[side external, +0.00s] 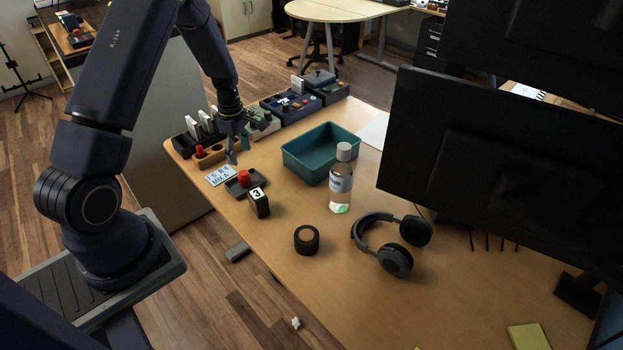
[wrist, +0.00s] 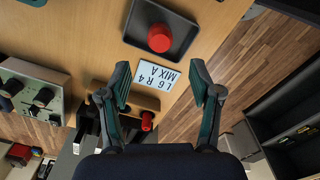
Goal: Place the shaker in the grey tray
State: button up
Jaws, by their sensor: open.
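A small red cylinder, seemingly the shaker (side external: 244,177), stands upright in the dark grey tray (side external: 231,188). In the wrist view the red shaker (wrist: 160,38) is near the right inner side of the grey tray (wrist: 133,37), seen from above. My gripper (side external: 234,153) is above the table's far left part, behind the tray in the side view. In the wrist view my gripper (wrist: 160,74) has its fingers wide apart with nothing between them; the shaker and tray lie beyond the fingertips, apart from them.
A card marked L6 R4 MIX A (wrist: 157,75) lies beside the tray. A wooden holder (side external: 211,157) with another red-topped piece (side external: 200,151) is close by. A black numbered block (side external: 259,203), teal bin (side external: 306,168), clear bottle (side external: 341,182) and headphones (side external: 384,252) stand nearer the monitors.

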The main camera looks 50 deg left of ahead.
jog(key=s+d+r+m+t, duration=0.1)
jog(key=d+r+m, duration=0.5)
jog(key=r, duration=0.5)
jog(key=s+d+r+m+t, duration=0.1)
jog(key=d+r+m+t, duration=0.1)
jog(key=d+r+m, duration=0.55)
jog(key=s+d+r+m+t, duration=0.2)
jog(key=s+d+r+m, duration=0.8)
jog(key=s, duration=0.3)
jog(key=shift+s+r+t, duration=0.25)
jog(key=shift+r+t, duration=0.05)
